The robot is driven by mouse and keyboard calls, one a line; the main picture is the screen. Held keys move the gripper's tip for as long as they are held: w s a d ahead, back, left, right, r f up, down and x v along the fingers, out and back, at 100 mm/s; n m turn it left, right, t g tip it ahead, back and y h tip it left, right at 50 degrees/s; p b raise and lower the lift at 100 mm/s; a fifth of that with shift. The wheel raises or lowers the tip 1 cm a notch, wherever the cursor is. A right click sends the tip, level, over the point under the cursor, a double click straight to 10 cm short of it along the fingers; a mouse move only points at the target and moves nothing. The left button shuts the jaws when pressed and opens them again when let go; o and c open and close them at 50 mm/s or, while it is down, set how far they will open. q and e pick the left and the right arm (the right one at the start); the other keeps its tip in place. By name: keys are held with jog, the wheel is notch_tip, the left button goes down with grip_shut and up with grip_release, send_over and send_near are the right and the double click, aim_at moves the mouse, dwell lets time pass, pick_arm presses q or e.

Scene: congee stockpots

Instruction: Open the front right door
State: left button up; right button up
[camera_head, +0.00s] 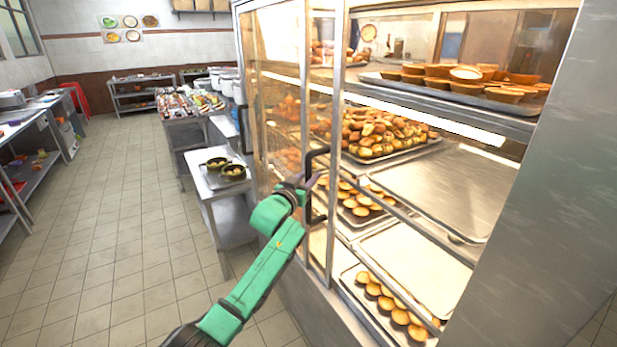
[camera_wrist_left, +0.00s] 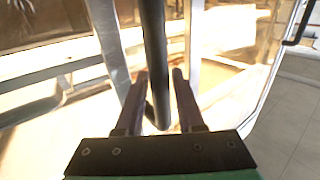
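The tall glass-and-metal display cabinet fills the right of the head view. A black bar handle (camera_head: 308,163) stands upright on a metal door frame (camera_head: 338,110) near its middle. My left gripper (camera_head: 308,181) is at this handle. In the left wrist view, the handle bar (camera_wrist_left: 154,45) runs between the two spread fingers of my left gripper (camera_wrist_left: 159,82). I cannot tell whether glass covers the shelves right of the frame. My right gripper is not in view.
A second black handle (camera_head: 242,118) is at the cabinet's left. A low metal table (camera_head: 212,184) with two pots stands beyond. The tiled floor (camera_head: 110,225) at left is clear.

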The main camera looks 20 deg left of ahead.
pick_arm(q)
jog(key=shift+o, duration=0.6)
jog(key=shift+s, duration=0.1)
jog(key=shift+s+f, duration=0.1)
jog(key=shift+s, duration=0.35)
jog(key=s+a+b, duration=0.1)
jog(key=s+b, duration=0.2)
jog(key=s, duration=1)
jog(key=shift+s+a, duration=0.25)
jog(key=shift+s, duration=0.05)
